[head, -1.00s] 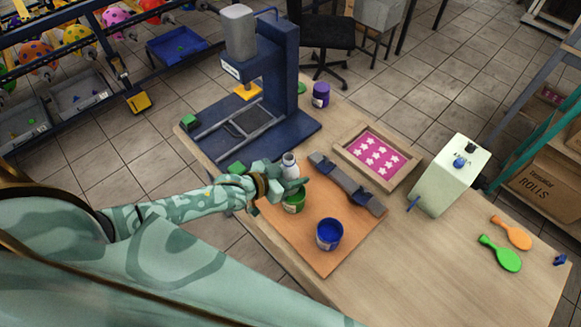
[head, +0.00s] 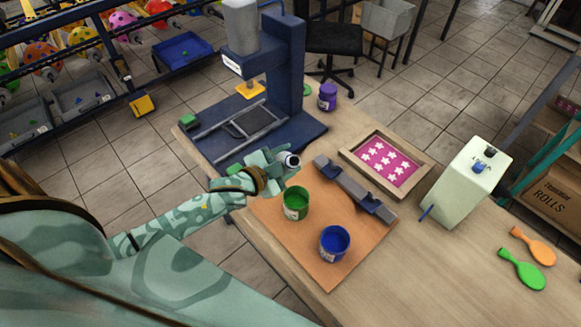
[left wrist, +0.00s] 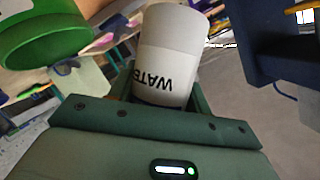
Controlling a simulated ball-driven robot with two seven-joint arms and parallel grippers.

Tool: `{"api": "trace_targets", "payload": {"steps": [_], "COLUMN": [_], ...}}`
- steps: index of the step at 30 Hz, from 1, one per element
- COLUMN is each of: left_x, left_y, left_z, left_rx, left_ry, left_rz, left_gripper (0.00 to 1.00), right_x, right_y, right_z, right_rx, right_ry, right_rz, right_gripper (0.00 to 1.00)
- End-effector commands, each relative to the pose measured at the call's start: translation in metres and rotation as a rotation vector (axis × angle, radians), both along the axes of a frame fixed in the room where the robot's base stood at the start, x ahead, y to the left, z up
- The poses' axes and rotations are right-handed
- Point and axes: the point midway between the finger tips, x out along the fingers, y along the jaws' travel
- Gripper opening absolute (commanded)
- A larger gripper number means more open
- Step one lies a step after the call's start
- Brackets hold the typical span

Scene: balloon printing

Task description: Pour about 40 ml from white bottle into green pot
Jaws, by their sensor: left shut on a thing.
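The white bottle (head: 292,160) is in my left gripper (head: 283,166), which is shut on it. In the head view its dark-ringed top end faces the camera, so it looks tilted; its side is mostly hidden by the gripper. In the left wrist view the bottle (left wrist: 170,55) shows a "WATER" label, upside down in the picture and partly cut off by its curve. The green pot (head: 296,203) stands open on the orange mat, just below the gripper in the picture; it also shows at the upper left of the left wrist view (left wrist: 40,35). No stream is visible. My right gripper is out of view.
A blue pot (head: 334,243) stands on the orange mat (head: 300,255) in front of the green pot. A grey bar (head: 350,188) lies to the right. A blue press (head: 285,110) stands behind.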

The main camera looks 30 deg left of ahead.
Motion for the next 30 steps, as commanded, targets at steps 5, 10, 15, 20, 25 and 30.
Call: {"api": "trace_targets", "payload": {"steps": [5,10,15,20,25,30], "left_x": [0.003,0.003,0.004,0.004,0.004,0.005], "left_y": [0.005,0.006,0.008,0.008,0.008,0.010], "left_z": [-0.006,-0.001,-0.003,-0.002,-0.003,-0.005], "left_rx": [0.081,0.104,0.148,0.156,0.158,0.188], "left_ry": [-0.043,-0.057,-0.080,-0.084,-0.085,-0.102], "left_rz": [0.000,0.001,0.000,0.000,0.000,0.001], "left_gripper": [0.20,0.20,0.20,0.20,0.20,0.20], "right_x": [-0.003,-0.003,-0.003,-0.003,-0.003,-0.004], "right_y": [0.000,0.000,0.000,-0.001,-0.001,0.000], "right_z": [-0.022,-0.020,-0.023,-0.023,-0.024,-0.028], "right_rx": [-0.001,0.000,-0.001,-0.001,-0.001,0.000], "right_ry": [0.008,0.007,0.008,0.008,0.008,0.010], "right_rz": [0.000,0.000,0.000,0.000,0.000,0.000], "right_gripper": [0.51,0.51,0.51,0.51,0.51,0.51]}}
